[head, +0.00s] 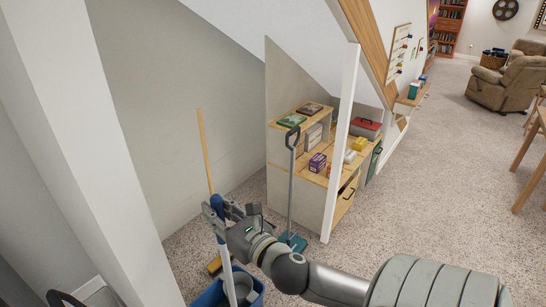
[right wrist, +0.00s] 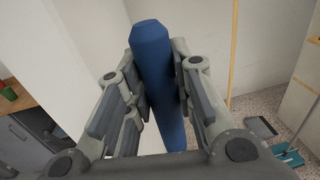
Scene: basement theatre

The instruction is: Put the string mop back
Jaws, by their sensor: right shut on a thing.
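My right gripper (head: 222,212) is shut on the blue grip (head: 217,203) at the top of a pale pole, which I take to be the string mop. In the right wrist view the blue grip (right wrist: 152,75) stands between the two fingers of the right gripper (right wrist: 158,85). The pale pole (head: 229,270) runs down, slightly tilted, to a blue bucket (head: 256,287) at the bottom edge. The mop's strings are not visible, and I cannot tell whether its lower end is inside the bucket. My left gripper is not in view.
A broom with a wooden stick (head: 204,150) leans on the wall behind the mop. A long-handled teal dustpan (head: 293,241) stands beside the shelf unit (head: 312,205). A white post (head: 341,140) rises at its front. Carpet (head: 430,165) is open to the right.

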